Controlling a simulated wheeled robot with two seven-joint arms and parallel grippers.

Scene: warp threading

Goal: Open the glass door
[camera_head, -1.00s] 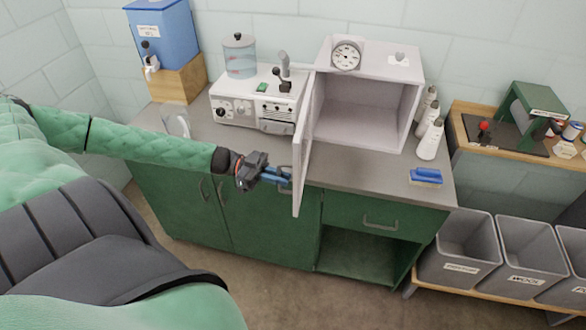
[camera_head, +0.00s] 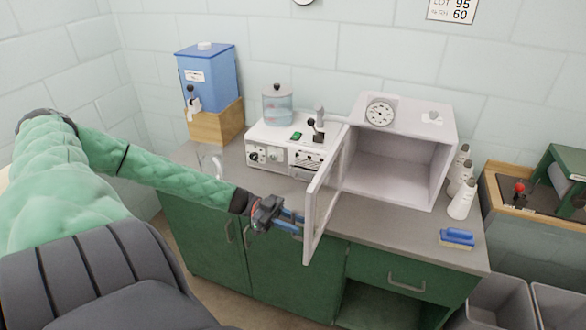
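A white box-shaped cabinet (camera_head: 442,133) with a round dial on top stands on the grey counter. Its glass door (camera_head: 325,203) stands open, swung out to the left over the counter's front edge. The interior (camera_head: 390,182) shows and looks empty. My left gripper (camera_head: 291,221) reaches in from the left, its blue fingertips at the outer face of the door near its free edge. Two fingers show with a narrow gap; whether they close on a handle is hidden. My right gripper is not in view.
A white machine with a clear jar (camera_head: 278,105) and a blue tank (camera_head: 209,76) stand left of the cabinet. Grey bins (camera_head: 500,300) stand at lower right.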

